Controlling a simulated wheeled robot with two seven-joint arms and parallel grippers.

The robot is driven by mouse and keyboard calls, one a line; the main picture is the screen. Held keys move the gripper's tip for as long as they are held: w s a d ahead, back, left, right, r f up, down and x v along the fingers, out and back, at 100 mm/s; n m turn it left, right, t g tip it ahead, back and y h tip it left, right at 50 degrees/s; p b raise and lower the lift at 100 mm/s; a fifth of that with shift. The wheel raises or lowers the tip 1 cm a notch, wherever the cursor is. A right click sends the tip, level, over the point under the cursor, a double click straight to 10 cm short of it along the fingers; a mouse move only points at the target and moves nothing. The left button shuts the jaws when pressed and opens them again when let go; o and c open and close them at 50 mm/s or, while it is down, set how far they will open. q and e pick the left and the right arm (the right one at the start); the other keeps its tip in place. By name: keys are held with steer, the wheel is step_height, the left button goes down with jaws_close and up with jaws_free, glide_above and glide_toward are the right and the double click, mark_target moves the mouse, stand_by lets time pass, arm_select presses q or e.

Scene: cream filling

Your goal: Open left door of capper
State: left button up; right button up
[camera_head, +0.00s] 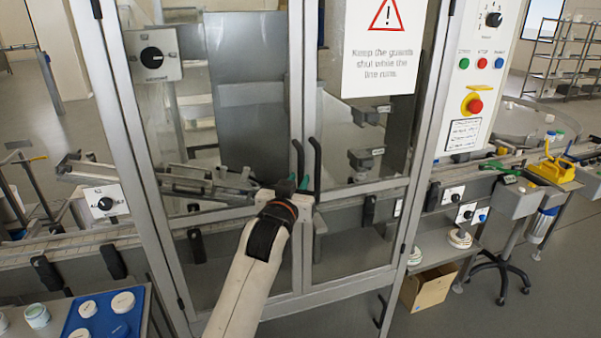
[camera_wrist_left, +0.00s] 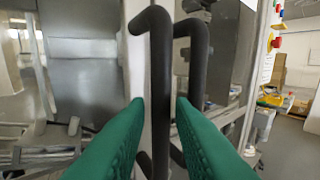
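The capper's left door (camera_head: 245,240) is a glass panel in a grey metal frame. It appears shut, in line with the right door (camera_head: 350,250). Two black bar handles stand upright side by side at the middle: the left handle (camera_head: 298,160) and the right handle (camera_head: 317,165). My left gripper (camera_head: 299,182) is at the handles. In the left wrist view its green fingers (camera_wrist_left: 159,110) are open, one on each side of the left handle (camera_wrist_left: 160,60), with small gaps visible. The right handle (camera_wrist_left: 190,60) passes behind the right finger. My right gripper is not in view.
A warning sign (camera_head: 385,50) is on the right door. A control panel (camera_head: 473,75) with buttons stands right of the doors. A blue tray (camera_head: 75,325) with jars and lids is at the lower left. A cardboard box (camera_head: 427,287) sits low right.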

arm_select(q)
steer(key=shift+x, duration=1.45)
jaws_close()
steer(key=shift+s+p, duration=0.15)
steer(key=shift+p, duration=0.2)
